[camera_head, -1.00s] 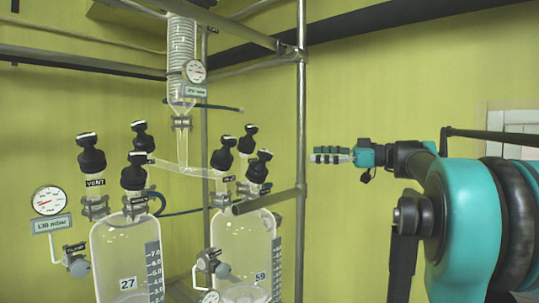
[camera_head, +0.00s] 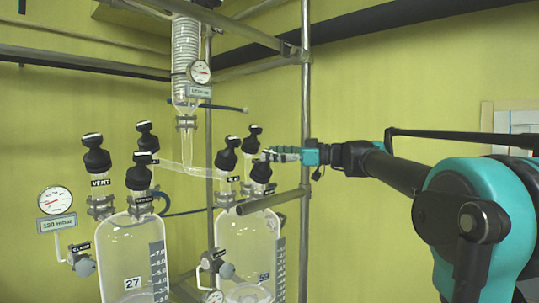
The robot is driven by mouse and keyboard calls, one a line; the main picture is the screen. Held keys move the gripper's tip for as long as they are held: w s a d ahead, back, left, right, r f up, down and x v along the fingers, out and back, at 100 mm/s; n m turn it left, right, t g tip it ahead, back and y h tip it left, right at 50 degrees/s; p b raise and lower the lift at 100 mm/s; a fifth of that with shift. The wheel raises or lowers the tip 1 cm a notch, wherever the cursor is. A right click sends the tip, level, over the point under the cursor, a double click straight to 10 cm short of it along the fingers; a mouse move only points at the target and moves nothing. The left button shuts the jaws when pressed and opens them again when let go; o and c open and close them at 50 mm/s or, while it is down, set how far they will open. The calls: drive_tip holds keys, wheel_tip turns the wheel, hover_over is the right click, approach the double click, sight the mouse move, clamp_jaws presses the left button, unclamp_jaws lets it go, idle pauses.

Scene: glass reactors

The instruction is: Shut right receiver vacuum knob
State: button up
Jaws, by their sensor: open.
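The right receiver (camera_head: 262,240) is a clear glass vessel marked 59. Several black knobs with white-marked tops stand on it: a front left one (camera_head: 228,156), a back one (camera_head: 252,140) and a right one (camera_head: 261,174). Small labels sit by them, too small to read surely, so I cannot tell which is the vacuum knob. My gripper (camera_head: 270,154) is open and points left, its fingertips at the top of the right knob in the picture. I cannot tell whether they touch it or are in front or behind.
A metal upright post (camera_head: 305,110) stands just right of the knobs, with a horizontal bar (camera_head: 272,201) below them. The left receiver (camera_head: 132,250), marked 27, has its own black knobs. A condenser with a gauge (camera_head: 200,72) hangs above.

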drive_tip(key=shift+w+a, duration=0.15)
drive_tip(key=shift+a, duration=0.4)
drive_tip(key=c, duration=1.2)
drive_tip(key=shift+o, duration=0.2)
drive_tip(key=shift+m+t, duration=0.3)
drive_tip(key=m+t+h, duration=0.1)
drive_tip(key=m+t, duration=0.1)
drive_tip(key=m, duration=0.1)
drive_tip(key=m+t+h, duration=0.1)
drive_tip(key=m+t, duration=0.2)
drive_tip(key=shift+h, duration=0.4)
drive_tip(key=shift+m+t+h, duration=2.3)
drive_tip(key=shift+m, duration=0.7)
